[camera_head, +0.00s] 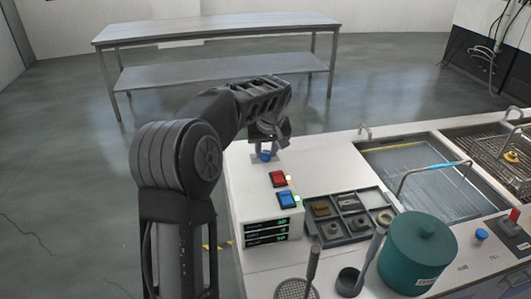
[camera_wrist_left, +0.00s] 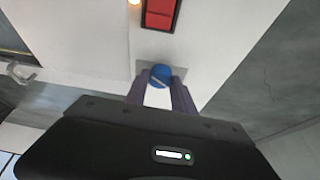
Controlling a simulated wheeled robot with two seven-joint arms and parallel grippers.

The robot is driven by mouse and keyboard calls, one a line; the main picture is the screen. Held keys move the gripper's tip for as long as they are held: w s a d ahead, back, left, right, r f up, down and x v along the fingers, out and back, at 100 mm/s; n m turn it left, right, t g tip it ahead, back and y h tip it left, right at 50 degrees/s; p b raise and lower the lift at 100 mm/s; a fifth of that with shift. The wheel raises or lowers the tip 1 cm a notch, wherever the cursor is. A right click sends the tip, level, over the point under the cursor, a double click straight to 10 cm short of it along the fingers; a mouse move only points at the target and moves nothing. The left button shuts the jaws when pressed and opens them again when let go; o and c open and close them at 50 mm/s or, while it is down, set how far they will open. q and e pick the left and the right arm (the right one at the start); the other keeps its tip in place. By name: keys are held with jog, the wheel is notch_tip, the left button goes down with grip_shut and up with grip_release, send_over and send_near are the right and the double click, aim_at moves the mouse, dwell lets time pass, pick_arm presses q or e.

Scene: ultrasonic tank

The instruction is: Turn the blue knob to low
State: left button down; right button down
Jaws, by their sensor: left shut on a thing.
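The blue knob (camera_head: 265,156) sits on the far end of the white control panel (camera_head: 258,190). The fingers hide part of the knob's sides. I cannot read any low mark beside it. My right gripper is not in view.
A red switch (camera_head: 278,179) and a blue switch (camera_head: 287,199) lie on the panel nearer me, above green displays (camera_head: 266,232). A parts tray (camera_head: 347,238), a green pot (camera_head: 413,252) and a water tank (camera_head: 425,180) stand to the right. Another blue knob (camera_head: 481,234) is at far right.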

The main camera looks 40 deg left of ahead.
pick_arm(q)
jog(key=shift+n, duration=0.4)
jog(key=c, duration=1.1)
grip_release()
jog(key=shift+o, duration=0.2)
jog(key=b+v, duration=0.1)
jog(key=v, duration=0.7)
jog(key=shift+f, duration=0.15)
